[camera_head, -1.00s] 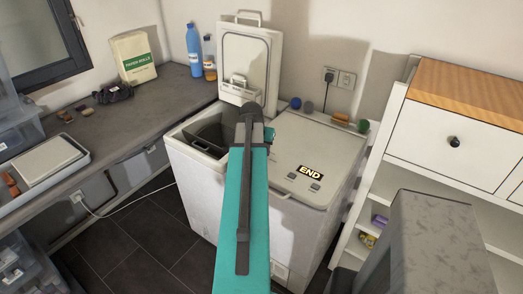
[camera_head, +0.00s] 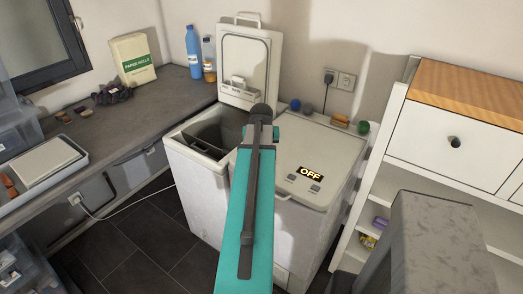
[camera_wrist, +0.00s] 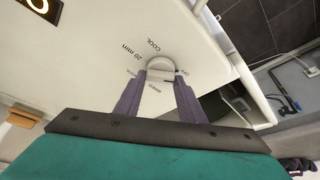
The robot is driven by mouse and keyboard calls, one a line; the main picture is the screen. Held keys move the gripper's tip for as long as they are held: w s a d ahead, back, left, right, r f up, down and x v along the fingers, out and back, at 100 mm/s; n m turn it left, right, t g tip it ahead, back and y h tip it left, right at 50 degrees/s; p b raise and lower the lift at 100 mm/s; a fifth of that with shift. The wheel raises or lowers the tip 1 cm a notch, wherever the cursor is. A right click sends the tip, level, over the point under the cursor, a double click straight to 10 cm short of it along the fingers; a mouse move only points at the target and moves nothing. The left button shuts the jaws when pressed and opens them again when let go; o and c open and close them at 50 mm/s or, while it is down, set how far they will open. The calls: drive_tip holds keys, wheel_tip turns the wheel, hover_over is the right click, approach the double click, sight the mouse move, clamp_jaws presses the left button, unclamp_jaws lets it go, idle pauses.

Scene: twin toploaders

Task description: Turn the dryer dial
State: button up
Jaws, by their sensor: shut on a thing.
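The dryer (camera_head: 325,153) is the right toploader, with its lid down and its display (camera_head: 310,172) reading OFF. In the wrist view, the round white dial (camera_wrist: 160,64) sits on the machine's white top. Printed labels ring it, among them "20 min" and "COOL"; others are partly covered or too small to read. My gripper (camera_wrist: 160,78) has its two purple fingers on either side of the dial and is shut on it. The dial's exact pointing is hard to make out. In the head view my teal arm hides the dial and the fingers.
The left toploader (camera_head: 190,166) stands beside the dryer with its lid (camera_head: 250,62) raised. Several small coloured things sit along the dryer's back edge. A white shelf unit (camera_head: 425,135) stands close on the right, a grey counter (camera_head: 130,115) on the left.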

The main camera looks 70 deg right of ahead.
drive_tip(key=shift+s+a+f, duration=0.1)
drive_tip(key=shift+s+a, duration=0.05)
drive_tip(key=shift+s, duration=0.05)
drive_tip(key=o, duration=1)
drive_tip(key=shift+o, duration=0.2)
drive_tip(key=shift+r, duration=0.2)
drive_tip(key=b+v, duration=0.2)
drive_tip(key=v, duration=1.1)
drive_tip(key=shift+r+b, duration=0.3)
drive_tip(key=shift+b, duration=0.1)
drive_tip(key=shift+a, duration=0.1)
